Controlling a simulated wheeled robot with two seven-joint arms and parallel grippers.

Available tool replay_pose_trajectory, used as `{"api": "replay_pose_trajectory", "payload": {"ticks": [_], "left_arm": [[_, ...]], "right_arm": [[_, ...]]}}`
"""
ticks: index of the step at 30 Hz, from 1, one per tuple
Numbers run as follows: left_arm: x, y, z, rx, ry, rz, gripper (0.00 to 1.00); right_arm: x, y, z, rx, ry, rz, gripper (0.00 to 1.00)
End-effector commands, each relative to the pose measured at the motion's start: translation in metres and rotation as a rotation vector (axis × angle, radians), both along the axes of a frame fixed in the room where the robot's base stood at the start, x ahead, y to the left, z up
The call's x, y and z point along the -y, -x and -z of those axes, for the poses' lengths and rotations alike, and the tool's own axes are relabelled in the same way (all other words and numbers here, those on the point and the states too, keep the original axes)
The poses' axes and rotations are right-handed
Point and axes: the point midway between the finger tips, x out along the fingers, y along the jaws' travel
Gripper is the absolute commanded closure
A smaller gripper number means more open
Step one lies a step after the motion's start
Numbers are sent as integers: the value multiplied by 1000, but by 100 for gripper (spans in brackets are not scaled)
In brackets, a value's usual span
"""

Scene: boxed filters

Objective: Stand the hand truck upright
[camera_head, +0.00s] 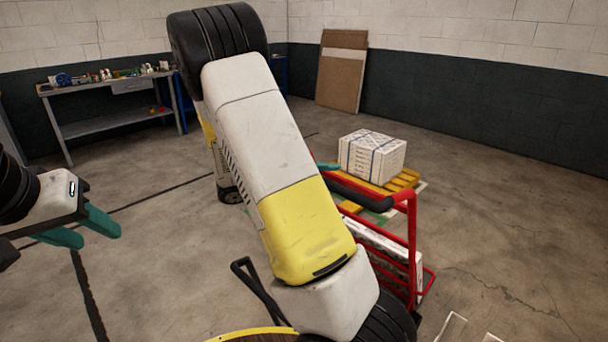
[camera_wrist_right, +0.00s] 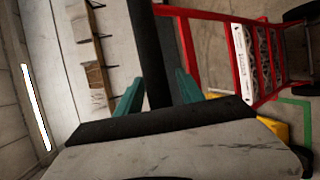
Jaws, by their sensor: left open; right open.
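The red hand truck (camera_head: 411,240) is at the right of the head view, partly hidden behind my right arm. Its black handle grip (camera_head: 362,188) is near the top, and white boxes (camera_head: 385,243) sit against its frame. Its exact tilt is hard to tell. In the right wrist view, the red frame (camera_wrist_right: 188,45) shows beside the black grip (camera_wrist_right: 150,50). My right gripper (camera_wrist_right: 158,82) is open, with the grip between its teal fingers in that view; contact cannot be told. My left gripper (camera_head: 90,230) is open and empty at the far left.
A strapped white box (camera_head: 372,155) rests on a yellow pallet (camera_head: 405,181) behind the hand truck. A workbench (camera_head: 110,100) stands at the back left and brown boards (camera_head: 341,75) lean on the wall. The floor at right is clear.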

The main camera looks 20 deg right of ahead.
Motion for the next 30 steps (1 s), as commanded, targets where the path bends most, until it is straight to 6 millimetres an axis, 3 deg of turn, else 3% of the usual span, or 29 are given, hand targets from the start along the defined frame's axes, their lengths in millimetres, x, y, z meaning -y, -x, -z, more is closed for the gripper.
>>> {"api": "replay_pose_trajectory", "payload": {"ticks": [4, 11, 12, 30], "left_arm": [[0, 0, 0, 0, 0, 0, 57], [0, 0, 0, 0, 0, 0, 57], [0, 0, 0, 0, 0, 0, 57], [0, 0, 0, 0, 0, 0, 57]], "right_arm": [[0, 0, 0, 0, 0, 0, 55], [0, 0, 0, 0, -1, 0, 98], [0, 0, 0, 0, -1, 0, 100], [-1, 0, 0, 0, -2, 0, 100]]}}
